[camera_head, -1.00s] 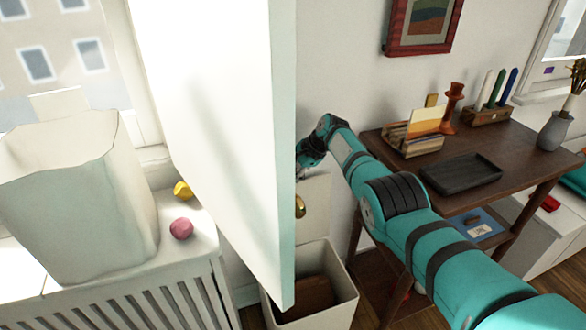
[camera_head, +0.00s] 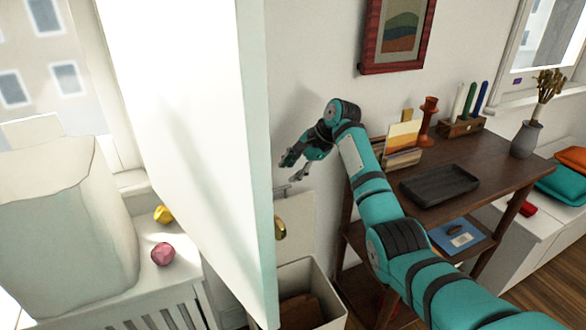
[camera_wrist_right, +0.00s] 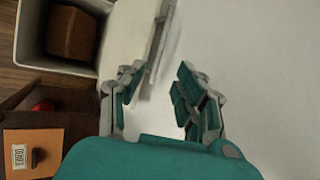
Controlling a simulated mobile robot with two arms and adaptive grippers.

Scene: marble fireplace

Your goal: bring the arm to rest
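My right arm (camera_head: 378,205) reaches in from the lower right, past the dark wooden shelf. My right gripper (camera_head: 290,170) hangs in front of the white wall, just right of the tall white panel's edge. In the right wrist view the two fingers of this gripper (camera_wrist_right: 157,97) stand apart with nothing held between them. A thin grey bar (camera_wrist_right: 158,45) shows beyond the fingertips; I cannot tell how far off it is. My left arm and gripper are in neither view.
The tall white panel (camera_head: 205,130) stands close on the left. The wooden shelf (camera_head: 490,165) carries a black tray (camera_head: 440,185), cards and a vase (camera_head: 525,139). An open bin (camera_head: 330,300) stands below the gripper. A yellow lump (camera_head: 163,214) and pink lump (camera_head: 162,254) lie left.

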